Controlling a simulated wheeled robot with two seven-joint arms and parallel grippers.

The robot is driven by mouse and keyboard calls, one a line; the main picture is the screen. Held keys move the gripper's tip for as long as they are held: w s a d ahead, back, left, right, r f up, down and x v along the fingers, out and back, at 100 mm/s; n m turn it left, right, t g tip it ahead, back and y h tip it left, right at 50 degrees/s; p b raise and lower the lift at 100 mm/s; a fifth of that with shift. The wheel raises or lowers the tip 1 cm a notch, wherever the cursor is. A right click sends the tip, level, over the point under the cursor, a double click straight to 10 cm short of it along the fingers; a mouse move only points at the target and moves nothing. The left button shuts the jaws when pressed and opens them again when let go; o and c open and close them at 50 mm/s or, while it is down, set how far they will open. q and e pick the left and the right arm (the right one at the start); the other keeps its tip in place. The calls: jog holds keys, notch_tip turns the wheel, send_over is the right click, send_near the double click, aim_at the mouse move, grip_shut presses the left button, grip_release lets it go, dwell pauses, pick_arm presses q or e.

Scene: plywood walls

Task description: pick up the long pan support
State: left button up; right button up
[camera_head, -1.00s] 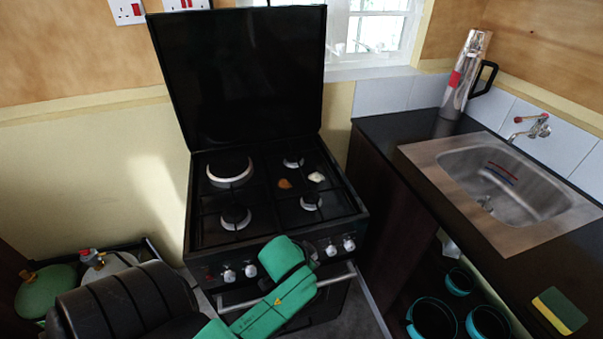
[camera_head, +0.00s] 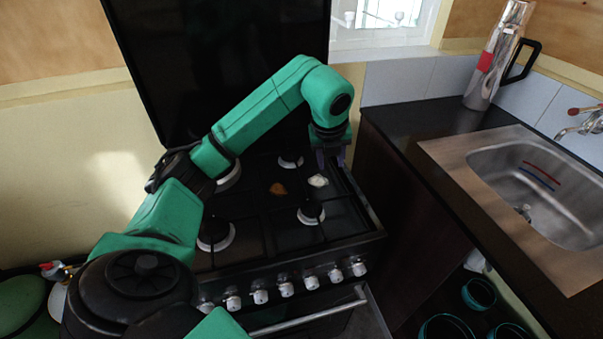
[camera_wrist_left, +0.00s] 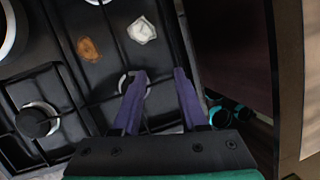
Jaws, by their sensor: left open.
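The black pan supports (camera_head: 266,218) lie on the hob of the black stove, and their dark bars are hard to tell apart from the hob. In the left wrist view, black support bars (camera_wrist_left: 80,92) run past the burners. My left gripper (camera_head: 333,162) is above the right rear part of the hob, pointing down, open and empty. In the left wrist view, its two purple fingers (camera_wrist_left: 160,76) are spread, with a burner partly behind the left one. Nothing is between the fingers except the view of the hob's right edge. My right gripper is not in view.
A raised black lid (camera_head: 225,60) stands behind the hob. To the right are a dark worktop (camera_head: 405,125) with a steel sink (camera_head: 535,185) and a shiny flask (camera_head: 497,60). A brown patch (camera_head: 278,188) and a white patch (camera_head: 318,181) lie on the hob.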

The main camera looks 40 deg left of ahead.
aim_at(300, 173)
pick_arm(q)
jog(key=s+a+n+g+y, duration=0.1)
jog(key=s+a+n+y, duration=0.1)
jog(key=a, duration=0.4)
jog(key=x, duration=0.4)
jog(key=p+x, duration=0.1)
jog(key=x, duration=0.3)
jog(key=p+x, duration=0.1)
jog(key=x, duration=0.3)
jog(key=shift+a+f, duration=0.1)
jog(key=shift+a, duration=0.35)
jog(key=shift+w+f, duration=0.1)
jog(key=shift+w, duration=0.05)
grip_shut()
